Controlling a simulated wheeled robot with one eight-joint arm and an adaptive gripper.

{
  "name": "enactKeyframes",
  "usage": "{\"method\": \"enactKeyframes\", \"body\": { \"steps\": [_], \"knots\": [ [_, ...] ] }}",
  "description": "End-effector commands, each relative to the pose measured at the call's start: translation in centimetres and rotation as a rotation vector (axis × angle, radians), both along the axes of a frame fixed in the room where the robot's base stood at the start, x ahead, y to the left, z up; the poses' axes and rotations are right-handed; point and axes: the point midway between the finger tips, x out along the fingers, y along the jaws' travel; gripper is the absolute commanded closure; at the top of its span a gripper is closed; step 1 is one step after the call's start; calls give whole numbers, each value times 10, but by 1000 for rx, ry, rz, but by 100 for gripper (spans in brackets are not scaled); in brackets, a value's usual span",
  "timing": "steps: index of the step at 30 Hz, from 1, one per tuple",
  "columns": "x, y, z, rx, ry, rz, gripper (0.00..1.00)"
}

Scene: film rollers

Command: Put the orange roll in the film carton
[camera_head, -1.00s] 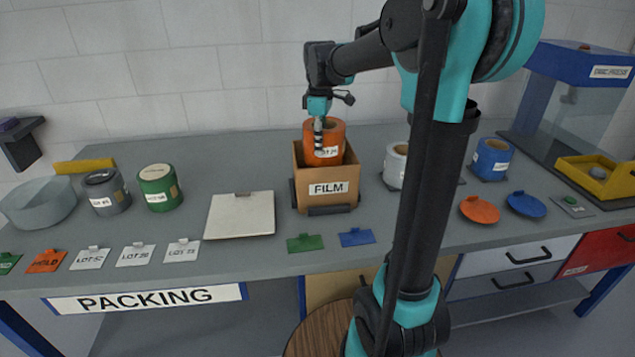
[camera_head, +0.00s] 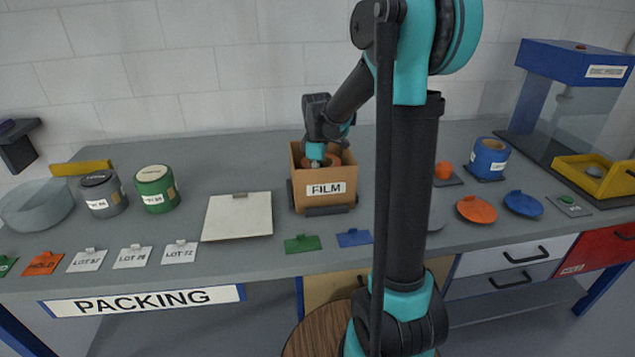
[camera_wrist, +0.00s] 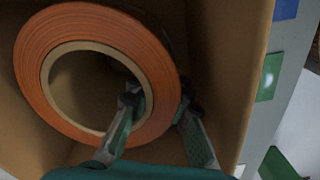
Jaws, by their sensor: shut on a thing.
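The orange roll (camera_wrist: 62,40) is down inside the film carton (camera_wrist: 222,60), its ring face toward the wrist camera. In the head view the roll (camera_head: 335,159) shows only as a bit of orange above the rim of the carton (camera_head: 325,203), which bears a FILM label. My gripper (camera_wrist: 160,108) is shut on the roll's wall, one finger in the core hole and the other outside it. In the head view my gripper (camera_head: 316,160) reaches into the carton's open top, its fingertips hard to see.
Grey (camera_head: 104,194) and green (camera_head: 157,189) rolls stand to the left, a blue roll (camera_head: 489,158) to the right. A pale flat board (camera_head: 238,216) lies left of the carton. Orange (camera_head: 477,209) and blue (camera_head: 523,204) discs lie at right. My arm hides part of the bench.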

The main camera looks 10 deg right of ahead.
Motion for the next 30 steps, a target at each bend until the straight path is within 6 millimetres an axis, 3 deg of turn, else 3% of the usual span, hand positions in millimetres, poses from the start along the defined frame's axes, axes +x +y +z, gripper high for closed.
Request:
{"method": "enactKeyframes", "body": {
  "steps": [11, 12, 17, 26, 30],
  "knots": [
    [1, 0, -3, 0, 0, 0, 100],
    [1, 0, -4, 0, 0, 0, 80],
    [0, 0, -4, 0, 0, 0, 61],
    [0, 0, -3, 0, 0, 0, 61],
    [0, 0, 7, 0, 0, 0, 61]
  ]
}}
